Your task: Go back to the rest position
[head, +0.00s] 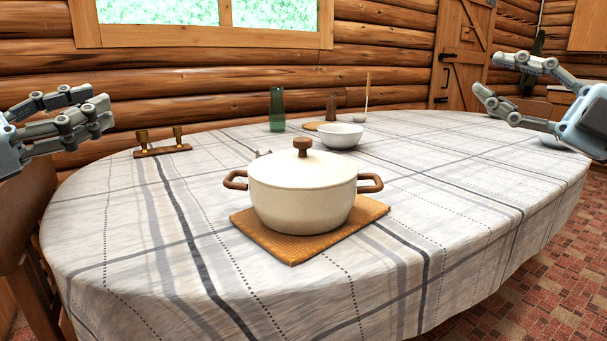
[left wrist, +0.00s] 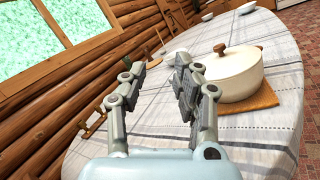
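My left gripper (head: 97,105) is at the left edge of the head view, raised beside the table's left end. In the left wrist view its two fingers (left wrist: 168,72) stand apart with nothing between them, so it is open. My right gripper (head: 487,75) is at the right edge of the head view, above the table's far right part. Its fingers are spread wide and empty. A cream pot (head: 303,190) with its lid on stands on a tan mat (head: 290,248) mid-table, apart from both grippers. The pot also shows in the left wrist view (left wrist: 235,75).
The oval table (head: 140,270) has a plaid cloth. At its back are a candle holder (head: 162,150), a green glass (head: 277,110), a white bowl (head: 340,135) and a brown cup (head: 331,108).

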